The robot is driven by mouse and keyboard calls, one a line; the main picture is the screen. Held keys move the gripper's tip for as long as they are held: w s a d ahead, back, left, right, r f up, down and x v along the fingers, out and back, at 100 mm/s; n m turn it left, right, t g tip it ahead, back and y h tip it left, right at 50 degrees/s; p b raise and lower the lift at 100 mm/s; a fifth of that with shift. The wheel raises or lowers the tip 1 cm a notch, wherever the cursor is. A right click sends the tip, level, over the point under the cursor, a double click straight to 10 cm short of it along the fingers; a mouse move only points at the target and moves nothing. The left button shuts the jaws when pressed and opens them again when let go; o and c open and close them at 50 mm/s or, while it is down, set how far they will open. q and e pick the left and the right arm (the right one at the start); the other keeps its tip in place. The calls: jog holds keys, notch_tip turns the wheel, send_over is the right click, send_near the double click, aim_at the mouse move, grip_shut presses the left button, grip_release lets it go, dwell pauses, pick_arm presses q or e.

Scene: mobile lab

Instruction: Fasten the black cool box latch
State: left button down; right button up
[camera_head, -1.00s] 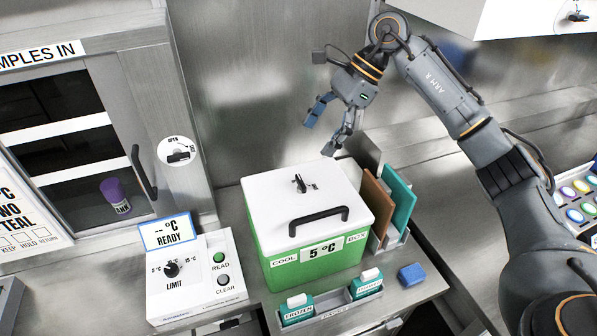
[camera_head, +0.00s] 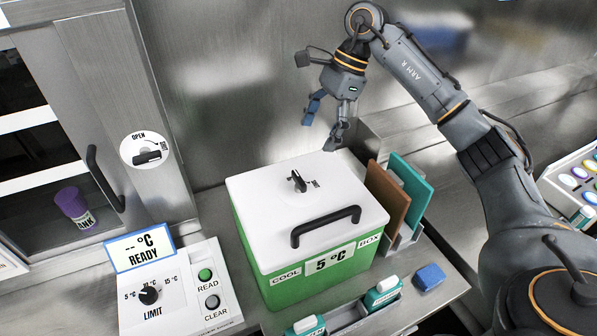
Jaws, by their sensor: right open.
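The cool box (camera_head: 310,265) is green with a white lid (camera_head: 268,212) that sits closed on it, and its front label reads 5 °C. A small black latch (camera_head: 298,181) stands on the lid's rear half, with a small printed mark beside it. A black handle (camera_head: 326,224) runs along the lid's front. My right gripper (camera_head: 322,138) is open and empty, above and behind the lid's back edge, apart from the latch. My left gripper is not in view.
A limit panel (camera_head: 172,291) with a READY display (camera_head: 139,249) stands left of the box. Brown (camera_head: 386,198) and teal (camera_head: 413,188) boards stand in a rack at its right. Small bottles (camera_head: 383,293) and a blue block (camera_head: 430,277) lie in front.

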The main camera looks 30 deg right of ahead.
aim_at(299, 177)
jog(key=p+x, duration=0.3)
jog(key=x, duration=0.6)
jog(key=shift+s+a+f, duration=0.2)
jog(key=shift+f, duration=0.1)
jog(key=shift+a+f, duration=0.25)
jog(key=shift+f, duration=0.45)
jog(key=shift+c, duration=0.4)
jog(key=c, duration=1.1)
